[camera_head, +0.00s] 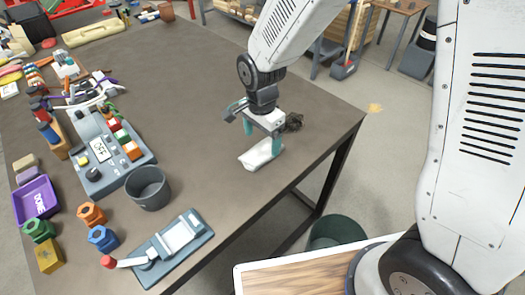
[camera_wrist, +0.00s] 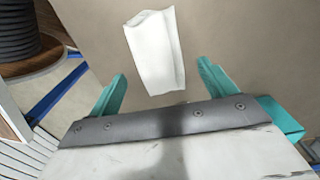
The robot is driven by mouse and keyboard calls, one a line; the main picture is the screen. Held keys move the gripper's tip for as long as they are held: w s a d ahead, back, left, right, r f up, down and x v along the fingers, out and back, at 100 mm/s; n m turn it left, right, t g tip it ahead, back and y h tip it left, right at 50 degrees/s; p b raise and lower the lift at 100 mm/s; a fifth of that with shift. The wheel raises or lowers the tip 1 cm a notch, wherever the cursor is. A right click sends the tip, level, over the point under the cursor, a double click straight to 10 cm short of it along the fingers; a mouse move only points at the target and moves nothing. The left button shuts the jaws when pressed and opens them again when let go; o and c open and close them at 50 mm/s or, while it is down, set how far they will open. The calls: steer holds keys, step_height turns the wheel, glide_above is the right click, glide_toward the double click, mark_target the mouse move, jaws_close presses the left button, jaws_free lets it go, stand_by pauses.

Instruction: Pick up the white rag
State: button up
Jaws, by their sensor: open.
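The white rag (camera_head: 261,154) lies folded on the dark table near its right edge. In the wrist view the white rag (camera_wrist: 155,52) lies ahead of the fingertips, roughly in line with the gap between them. My gripper (camera_head: 262,139) is above the rag, with its teal fingers spread. In the wrist view my gripper (camera_wrist: 160,80) is open and nothing is between its fingers. I cannot tell how high the fingertips are above the table.
A grey cup (camera_head: 149,187), a grey device with a red-tipped lever (camera_head: 175,246) and a control box (camera_head: 105,150) stand to the left. The table's right edge is close to the rag. The table's middle is clear.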

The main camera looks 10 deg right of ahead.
mark_target(262, 149)
steer(key=shift+f, duration=1.9)
steer(key=c, duration=1.1)
steer(key=shift+o, duration=0.2)
steer(key=shift+r, duration=0.15)
